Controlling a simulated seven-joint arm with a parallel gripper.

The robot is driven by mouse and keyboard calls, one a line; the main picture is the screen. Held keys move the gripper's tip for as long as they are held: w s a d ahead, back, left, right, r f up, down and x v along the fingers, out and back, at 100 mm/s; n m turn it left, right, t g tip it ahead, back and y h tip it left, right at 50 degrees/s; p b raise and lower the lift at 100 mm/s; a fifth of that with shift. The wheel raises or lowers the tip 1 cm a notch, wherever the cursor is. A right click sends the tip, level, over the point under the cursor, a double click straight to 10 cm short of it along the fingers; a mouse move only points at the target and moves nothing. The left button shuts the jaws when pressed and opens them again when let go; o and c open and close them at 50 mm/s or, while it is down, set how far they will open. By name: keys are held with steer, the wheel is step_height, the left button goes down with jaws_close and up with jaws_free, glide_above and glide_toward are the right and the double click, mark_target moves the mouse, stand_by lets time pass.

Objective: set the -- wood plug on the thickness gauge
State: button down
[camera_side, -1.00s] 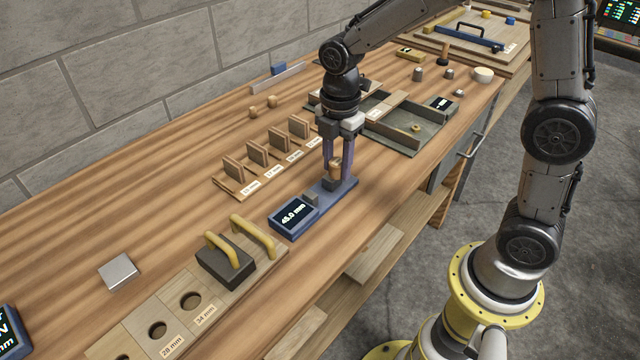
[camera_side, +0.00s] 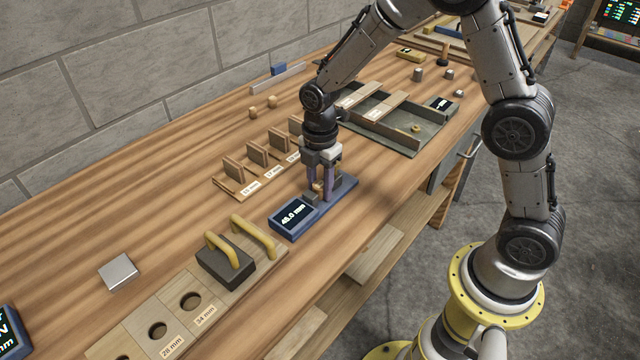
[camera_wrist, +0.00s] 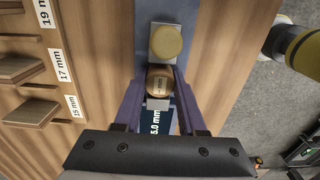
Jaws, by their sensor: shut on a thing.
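The thickness gauge (camera_side: 345,187) is a blue bar with a display (camera_side: 293,217) reading 45.0 mm at its near-left end. My gripper (camera_side: 320,193) is low over the bar, close to the display end. It is shut on a small brown wood plug (camera_side: 318,186). In the wrist view the wood plug (camera_wrist: 159,84) sits between the fingertips, over the gauge bar (camera_wrist: 172,12), with a small label on its top. A grey block lies right beside it on the display side. I cannot tell whether the plug touches the bar.
A tan round-topped piece (camera_wrist: 166,42) stands on the gauge just beyond the plug. A rack of upright wood pieces (camera_side: 257,153) with mm labels is to the left. A tray (camera_side: 400,130) lies behind.

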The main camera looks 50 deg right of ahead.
mark_target(320, 184)
steer(key=shift+f, duration=0.1)
steer(key=shift+c, duration=2.4)
jaws_free()
step_height(320, 184, up, 12)
steer(key=s+d+r+m+t, duration=0.1)
steer(key=s+r+m+t, duration=0.1)
steer(key=s+m, duration=0.7)
steer(key=s+d+r+m+t, duration=0.2)
steer(key=s+r+m, duration=0.3)
steer(key=s+m, duration=0.4)
steer(key=shift+s+d+r+t, duration=0.2)
steer(key=shift+s+t, duration=0.6)
steer(key=shift+s, duration=1.5)
